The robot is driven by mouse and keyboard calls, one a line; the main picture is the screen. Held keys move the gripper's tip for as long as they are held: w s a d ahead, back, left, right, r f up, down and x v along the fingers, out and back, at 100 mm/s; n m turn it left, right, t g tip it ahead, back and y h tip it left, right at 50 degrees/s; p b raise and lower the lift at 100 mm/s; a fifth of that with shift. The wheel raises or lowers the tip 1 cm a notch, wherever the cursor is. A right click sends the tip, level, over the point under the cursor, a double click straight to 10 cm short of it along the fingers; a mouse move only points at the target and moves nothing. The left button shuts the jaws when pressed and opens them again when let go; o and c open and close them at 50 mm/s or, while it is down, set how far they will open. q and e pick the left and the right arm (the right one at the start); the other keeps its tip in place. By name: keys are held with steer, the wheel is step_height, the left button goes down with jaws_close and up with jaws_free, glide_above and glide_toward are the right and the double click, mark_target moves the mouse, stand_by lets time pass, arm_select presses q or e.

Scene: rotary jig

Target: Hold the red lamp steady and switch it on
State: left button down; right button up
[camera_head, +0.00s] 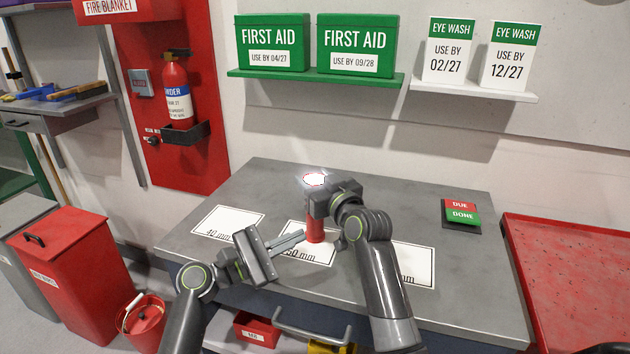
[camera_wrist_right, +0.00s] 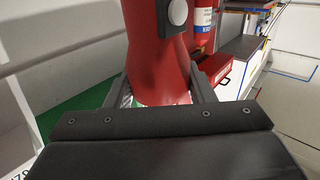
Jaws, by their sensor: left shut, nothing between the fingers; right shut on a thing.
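The red lamp (camera_head: 315,231) stands upright on the middle white card (camera_head: 296,255), marked 50 mm. Its top glows bright white, so it is lit. My right gripper (camera_head: 318,206) is shut around the lamp's body below the glowing head. In the right wrist view the lamp's red body (camera_wrist_right: 152,50) rises between the two fingers, and a round grey button (camera_wrist_right: 178,12) shows on its side. My left gripper (camera_head: 300,236) is shut and empty, its fingertips just left of the lamp's lower body. I cannot tell whether they touch it.
A white 40 mm card (camera_head: 222,222) lies left on the grey table (camera_head: 260,182); another card (camera_head: 415,262) lies right, partly behind my right arm. A red and green DUE/DONE sign (camera_head: 461,212) is at the right. First aid boxes (camera_head: 357,45) stand on a shelf above.

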stand_by(0.3)
steer(key=o, duration=1.1)
steer(key=shift+s+d, duration=0.1)
